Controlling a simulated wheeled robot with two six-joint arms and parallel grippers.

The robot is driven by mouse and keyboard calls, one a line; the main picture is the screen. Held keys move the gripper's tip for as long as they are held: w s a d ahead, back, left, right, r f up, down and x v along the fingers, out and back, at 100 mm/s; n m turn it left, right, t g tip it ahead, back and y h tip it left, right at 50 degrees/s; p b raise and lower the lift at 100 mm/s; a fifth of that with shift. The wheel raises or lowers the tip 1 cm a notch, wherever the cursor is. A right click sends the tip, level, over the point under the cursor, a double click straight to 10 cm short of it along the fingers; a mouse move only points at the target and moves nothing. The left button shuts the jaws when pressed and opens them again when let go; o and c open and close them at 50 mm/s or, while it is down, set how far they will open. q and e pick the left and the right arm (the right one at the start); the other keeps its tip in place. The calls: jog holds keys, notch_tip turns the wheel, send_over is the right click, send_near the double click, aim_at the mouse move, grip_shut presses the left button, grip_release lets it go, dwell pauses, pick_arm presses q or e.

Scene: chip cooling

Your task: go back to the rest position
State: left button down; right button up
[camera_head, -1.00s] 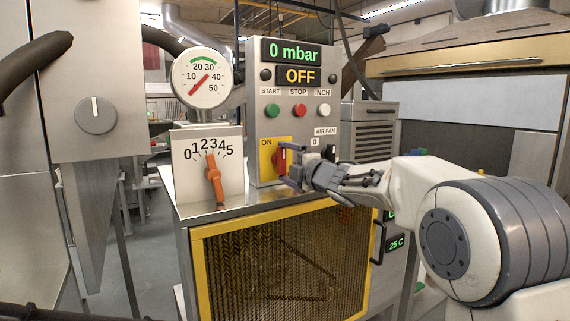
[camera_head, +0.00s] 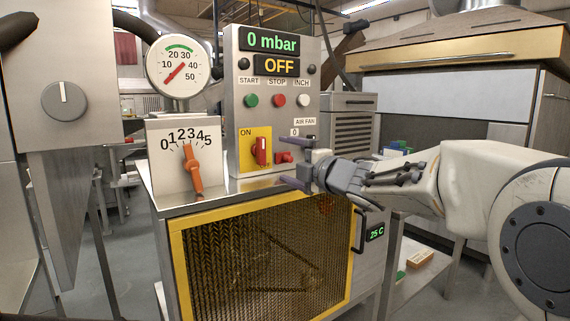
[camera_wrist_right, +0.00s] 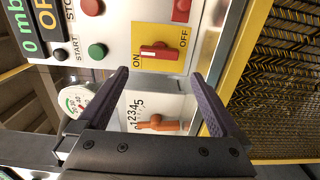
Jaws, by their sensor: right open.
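My right gripper (camera_head: 298,163) is open and empty, in front of the control panel (camera_head: 277,125). Its fingers point left, to the right of the red knob (camera_head: 261,151) on the yellow ON plate, and appear clear of it. The knob stands upright in the head view. In the right wrist view the two dark fingers (camera_wrist_right: 158,75) are spread wide with nothing between them, and the red knob (camera_wrist_right: 160,50) shows beyond them on its ON/OFF plate. My left gripper does not show.
The orange lever (camera_head: 193,170) on the 0–5 dial stands left of the panel. A pressure gauge (camera_head: 178,66) rises behind it. A yellow-framed mesh guard (camera_head: 265,255) is below my right gripper. A side table (camera_head: 425,275) is at the right.

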jog(key=s+a+f+m+g+h, duration=0.1)
jog(key=s+f+m+g+h, duration=0.2)
jog(key=s+f+m, duration=0.45)
jog(key=s+a+f+m+g+h, duration=0.25)
jog(key=s+f+m, duration=0.2)
jog(key=f, duration=0.55)
jog(key=s+d+f+m+g+h, duration=0.1)
jog(key=s+f+m+g, duration=0.15)
jog(key=s+f, duration=0.45)
jog(key=s+f+m+g+h, duration=0.15)
jog(key=s+g, duration=0.25)
jog(key=s, duration=0.6)
jog(key=s+d+f+m+g, duration=0.1)
jog(key=s+f+g, duration=0.3)
jog(key=s, duration=0.5)
notch_tip(320, 180, up, 13)
jog(key=s+p, duration=0.2)
jog(key=p, duration=1.2)
jog(key=shift+d+p, duration=0.25)
jog(key=shift+p, duration=0.15)
jog(key=shift+s, duration=0.1)
